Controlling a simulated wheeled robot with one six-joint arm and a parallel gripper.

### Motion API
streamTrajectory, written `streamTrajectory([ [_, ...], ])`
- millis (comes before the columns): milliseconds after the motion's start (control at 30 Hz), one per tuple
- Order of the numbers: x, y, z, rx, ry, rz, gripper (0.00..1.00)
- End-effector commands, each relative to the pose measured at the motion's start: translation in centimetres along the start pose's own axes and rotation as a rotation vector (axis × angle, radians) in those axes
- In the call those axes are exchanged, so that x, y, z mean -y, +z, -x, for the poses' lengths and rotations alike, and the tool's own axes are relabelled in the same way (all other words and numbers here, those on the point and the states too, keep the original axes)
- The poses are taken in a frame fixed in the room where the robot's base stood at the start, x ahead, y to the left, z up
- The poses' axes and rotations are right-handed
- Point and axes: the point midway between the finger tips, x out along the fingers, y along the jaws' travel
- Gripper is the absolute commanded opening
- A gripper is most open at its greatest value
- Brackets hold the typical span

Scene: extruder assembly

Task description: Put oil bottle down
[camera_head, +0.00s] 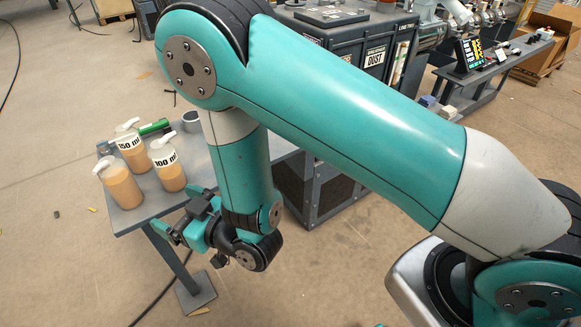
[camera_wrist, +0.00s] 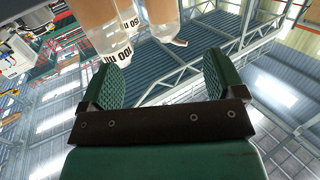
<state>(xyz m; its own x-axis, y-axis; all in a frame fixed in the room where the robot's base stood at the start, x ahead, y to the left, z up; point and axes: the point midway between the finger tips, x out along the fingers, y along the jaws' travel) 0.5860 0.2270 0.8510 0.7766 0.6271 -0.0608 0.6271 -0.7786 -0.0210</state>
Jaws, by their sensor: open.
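Three bottles of tan liquid with white pump tops stand upright on a small grey table (camera_head: 140,212). My gripper (camera_head: 178,214) is at the table's right front side, open and empty. In the wrist view, its fingers (camera_wrist: 162,82) are wide apart. The 100 ml bottle (camera_wrist: 108,38) and another bottle (camera_wrist: 161,14) show upside down beyond them, apart from the fingers.
A green item (camera_head: 154,127) and a grey round cup (camera_head: 191,121) lie behind the bottles. A dark cabinet (camera_head: 345,50) stands behind my arm.

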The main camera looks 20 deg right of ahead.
Motion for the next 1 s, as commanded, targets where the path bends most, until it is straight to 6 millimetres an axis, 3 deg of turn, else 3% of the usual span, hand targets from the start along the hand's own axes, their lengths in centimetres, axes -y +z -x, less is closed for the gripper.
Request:
streamTrajectory([
  [167,-1.6,-5.1,-1.0,0.204,-0.028,-0.089,0.88],
  [333,-2.6,-10.1,2.0,0.476,-0.087,-0.179,0.88],
  [467,-2.9,-13.4,7.0,0.687,-0.129,-0.225,0.88],
  [600,-2.8,-16.2,14.2,0.915,-0.162,-0.248,0.88],
  [800,-2.3,-18.2,23.3,1.169,-0.170,-0.249,0.88],
  [867,-2.2,-18.5,25.0,1.217,-0.169,-0.246,0.88],
  [900,-2.1,-18.6,25.8,1.240,-0.168,-0.245,0.92],
  [1000,-2.0,-18.7,26.9,1.274,-0.166,-0.244,0.92],
])
